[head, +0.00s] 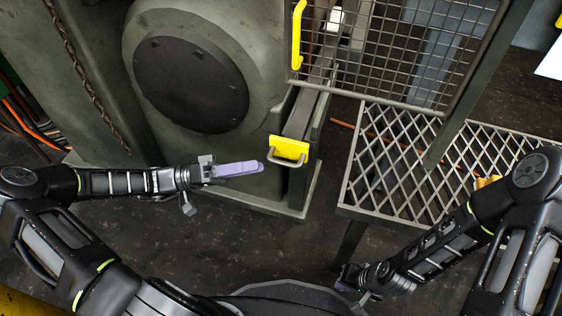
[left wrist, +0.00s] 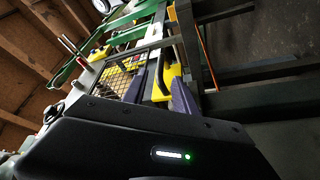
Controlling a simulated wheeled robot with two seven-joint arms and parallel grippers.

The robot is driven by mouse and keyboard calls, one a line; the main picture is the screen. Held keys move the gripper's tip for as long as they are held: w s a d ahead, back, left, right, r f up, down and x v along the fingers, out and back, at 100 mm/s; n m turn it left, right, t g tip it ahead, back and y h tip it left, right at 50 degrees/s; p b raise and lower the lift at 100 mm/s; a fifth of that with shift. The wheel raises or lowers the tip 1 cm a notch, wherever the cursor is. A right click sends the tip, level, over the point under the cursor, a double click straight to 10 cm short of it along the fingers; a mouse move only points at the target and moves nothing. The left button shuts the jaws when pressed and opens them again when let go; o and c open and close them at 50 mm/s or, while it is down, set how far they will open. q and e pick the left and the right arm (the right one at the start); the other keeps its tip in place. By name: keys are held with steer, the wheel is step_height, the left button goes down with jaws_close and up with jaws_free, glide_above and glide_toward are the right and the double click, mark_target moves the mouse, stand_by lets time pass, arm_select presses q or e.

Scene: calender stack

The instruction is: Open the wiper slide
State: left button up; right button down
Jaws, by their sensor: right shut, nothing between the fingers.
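The wiper slide (head: 302,115) is a grey bar beside the green machine housing. Its front end has a yellow block (head: 289,147) with a metal loop handle (head: 286,160). My left gripper (head: 262,167) has purple fingers and points right, just left of the handle, with a small gap in the picture. In the left wrist view its two fingers (left wrist: 160,98) stand apart, with yellow (left wrist: 161,84) showing between and beyond them. I see no grip on the handle. My right gripper (head: 345,278) is low in the head view, far from the slide, shut and empty.
A wire mesh guard (head: 395,50) with a yellow handle (head: 297,35) stands above and right of the slide. A metal grating platform (head: 400,170) lies to the right. A round dark cover (head: 190,85) is on the housing. The floor in front is clear.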

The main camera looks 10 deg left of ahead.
mark_target(280, 161)
arm_select(q)
steer(key=b+x, duration=0.1)
steer(key=x, duration=0.6)
steer(key=shift+d+b, duration=0.25)
steer(key=shift+b, duration=0.1)
steer(key=shift+c, duration=0.5)
jaws_close()
stand_by(0.5)
